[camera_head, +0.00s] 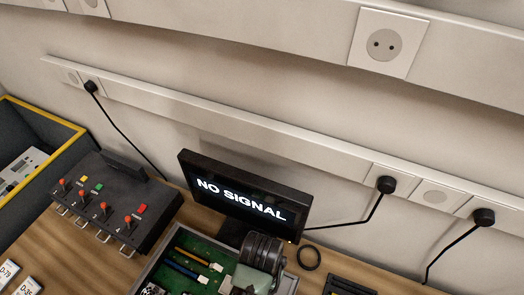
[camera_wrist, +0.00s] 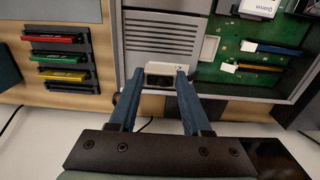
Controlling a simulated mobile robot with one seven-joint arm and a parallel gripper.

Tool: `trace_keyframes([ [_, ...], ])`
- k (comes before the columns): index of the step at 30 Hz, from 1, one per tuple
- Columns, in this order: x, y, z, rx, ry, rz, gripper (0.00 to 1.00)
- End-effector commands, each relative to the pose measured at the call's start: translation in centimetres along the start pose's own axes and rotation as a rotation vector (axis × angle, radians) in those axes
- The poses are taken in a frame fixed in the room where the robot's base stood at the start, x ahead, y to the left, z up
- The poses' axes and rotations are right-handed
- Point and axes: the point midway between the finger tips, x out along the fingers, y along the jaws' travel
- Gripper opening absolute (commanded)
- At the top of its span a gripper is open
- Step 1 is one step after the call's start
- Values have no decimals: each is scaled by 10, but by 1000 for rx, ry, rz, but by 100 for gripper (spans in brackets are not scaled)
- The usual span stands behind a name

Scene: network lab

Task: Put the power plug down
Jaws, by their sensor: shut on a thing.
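In the wrist view my gripper (camera_wrist: 157,82) has its two blue fingers on either side of a small pale block (camera_wrist: 158,69) marked 2, with a dark front face. I cannot tell from its look whether this block is the power plug. It is just in front of a grey vented panel (camera_wrist: 163,40). In the head view black plugs sit in the wall strip at the left (camera_head: 90,86), right of the screen (camera_head: 386,184) and far right (camera_head: 483,216), each with a black cable. My gripper's fingers are not discernible in the head view.
A screen reading NO SIGNAL (camera_head: 243,199) stands at the wall. A black switch box (camera_head: 118,207) is left of it, and an open case with a green board (camera_head: 190,262) is in front. A black ring (camera_head: 309,258) lies on the wooden desk (camera_head: 201,225).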

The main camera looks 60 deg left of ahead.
Motion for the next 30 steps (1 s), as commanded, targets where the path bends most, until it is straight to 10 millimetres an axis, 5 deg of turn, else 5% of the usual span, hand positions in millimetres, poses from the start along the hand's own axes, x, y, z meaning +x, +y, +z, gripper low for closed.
trace_keyframes([
  [11, 45, 0, 0, 1, -2, 0, 0],
  [30, 58, 0, 0, 1, 0, -1, 0],
])
